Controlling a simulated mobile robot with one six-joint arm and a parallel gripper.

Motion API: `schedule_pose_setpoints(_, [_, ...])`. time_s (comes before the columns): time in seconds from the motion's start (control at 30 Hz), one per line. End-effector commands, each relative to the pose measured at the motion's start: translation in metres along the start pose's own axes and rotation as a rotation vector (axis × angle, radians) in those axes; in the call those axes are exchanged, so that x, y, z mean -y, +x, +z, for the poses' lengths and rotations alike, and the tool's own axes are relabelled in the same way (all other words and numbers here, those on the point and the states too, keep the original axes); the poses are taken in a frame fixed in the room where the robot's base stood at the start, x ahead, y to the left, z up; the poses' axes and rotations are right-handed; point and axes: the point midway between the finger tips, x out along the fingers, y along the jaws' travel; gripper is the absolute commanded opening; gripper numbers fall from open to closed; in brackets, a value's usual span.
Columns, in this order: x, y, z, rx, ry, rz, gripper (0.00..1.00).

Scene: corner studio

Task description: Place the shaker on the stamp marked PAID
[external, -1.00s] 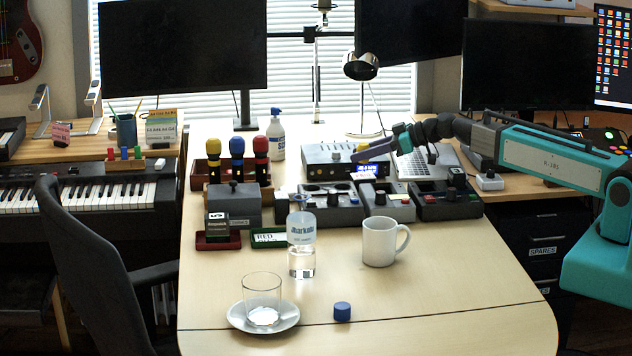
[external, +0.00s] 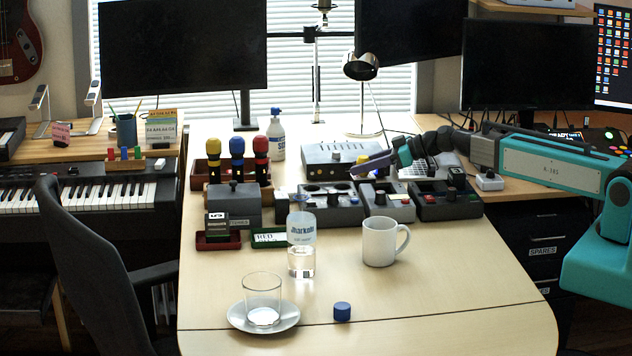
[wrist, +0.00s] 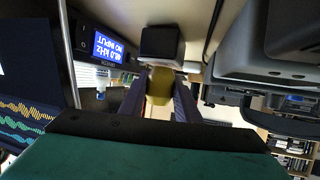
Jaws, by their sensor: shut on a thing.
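My gripper (external: 358,169) is above the row of grey devices at the back of the desk, its fingers pointing left. In the wrist view, my gripper (wrist: 159,98) is shut on a small yellow rounded thing, which I take as the shaker (wrist: 160,84). The shaker is hard to make out in the external view. A dark block-shaped stamp (external: 217,222) stands on a red pad (external: 218,241) at the desk's left. Its lettering is too small to read, so I cannot confirm PAID.
A green box (external: 269,238) lies right of the stamp. A bottle (external: 301,240), a white mug (external: 380,242), a glass (external: 262,295) on a saucer (external: 236,317) and a blue cap (external: 342,312) stand nearer. The right front is clear.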

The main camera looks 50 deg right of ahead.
Motion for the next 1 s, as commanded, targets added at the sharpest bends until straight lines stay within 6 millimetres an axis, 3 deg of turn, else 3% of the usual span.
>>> schedule_pose_setpoints(0.33, [0.0001,0.0014,0.0033,0.000,0.000,0.000,0.08])
schedule_pose_setpoints(0.37, [0.0001,0.0011,0.0027,0.000,0.001,-0.001,0.33])
schedule_pose_setpoints(0.47, [0.0001,0.0010,0.0023,0.000,0.001,-0.001,0.48])
schedule_pose_setpoints(1.0, [0.0001,-0.0008,-0.0020,0.000,0.001,0.000,0.48])
